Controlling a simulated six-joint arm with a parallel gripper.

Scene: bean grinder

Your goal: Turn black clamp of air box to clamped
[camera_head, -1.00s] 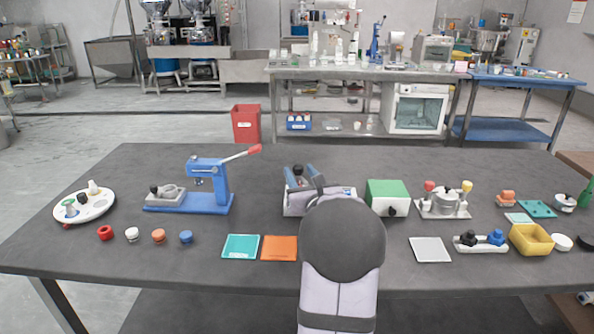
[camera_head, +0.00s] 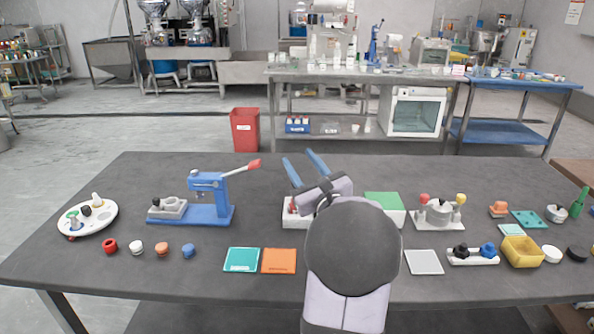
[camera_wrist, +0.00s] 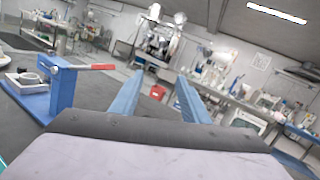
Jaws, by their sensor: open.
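A silver round box (camera_head: 436,214) on a white base stands right of centre in the head view, with a red knob, a yellow knob and a small dark part on top. It looks like the air box; the black clamp's position is too small to tell. My gripper (camera_head: 299,157) is left of it, in front of my dark round wrist. Its two blue fingers are apart, empty, and point away over the table. The fingers also show in the wrist view (camera_wrist: 160,80), with the silver box out of sight there.
A green-topped box (camera_head: 386,203) stands between my gripper and the silver box, partly hidden by my arm. A white box (camera_head: 294,220) is below my fingers. A blue lever press (camera_head: 208,212) stands left. A grey plate (camera_head: 424,262) lies in front.

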